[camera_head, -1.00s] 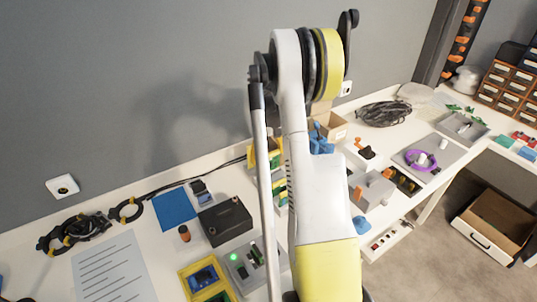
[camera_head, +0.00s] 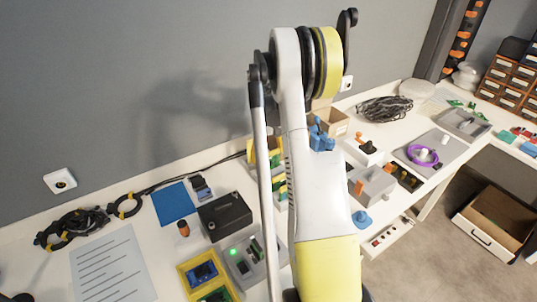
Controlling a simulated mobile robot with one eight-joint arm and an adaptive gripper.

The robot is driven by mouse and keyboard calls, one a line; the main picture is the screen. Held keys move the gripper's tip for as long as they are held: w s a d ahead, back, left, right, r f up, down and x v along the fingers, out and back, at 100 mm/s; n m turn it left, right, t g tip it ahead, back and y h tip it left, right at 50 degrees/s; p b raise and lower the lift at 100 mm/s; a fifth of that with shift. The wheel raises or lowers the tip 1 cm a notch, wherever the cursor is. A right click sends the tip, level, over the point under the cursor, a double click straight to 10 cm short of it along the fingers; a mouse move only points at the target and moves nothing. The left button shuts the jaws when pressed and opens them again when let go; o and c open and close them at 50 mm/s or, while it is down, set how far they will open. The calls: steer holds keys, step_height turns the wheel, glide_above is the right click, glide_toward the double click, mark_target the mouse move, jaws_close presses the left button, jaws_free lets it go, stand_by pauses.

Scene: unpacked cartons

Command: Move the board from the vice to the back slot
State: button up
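My gripper is not in view; my white and yellow arm fills the middle of the picture and hides part of the bench. A grey fixture (camera_head: 236,255) with a lit green lamp stands left of my arm and holds small upright green pieces (camera_head: 255,249), possibly boards. A blue clamp-like object (camera_head: 320,136), possibly the vice, stands behind my arm; I see no board in it. A yellow tray (camera_head: 184,284) left of the grey fixture holds a blue piece (camera_head: 203,272) and a green piece. I cannot tell which piece is the task's board or which slot is the back one.
A black box (camera_head: 225,216), a blue mat (camera_head: 174,204) and a printed sheet (camera_head: 112,265) lie on the left bench. A cable coil (camera_head: 385,109) and a grey plate with a purple ring (camera_head: 422,156) lie on the right.

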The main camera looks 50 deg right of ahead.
steer(key=shift+f+b, duration=0.7)
steer(key=shift+f, duration=0.4)
steer(key=o, duration=1.1)
steer(key=shift+c, duration=0.2)
step_height(320, 180, up, 12)
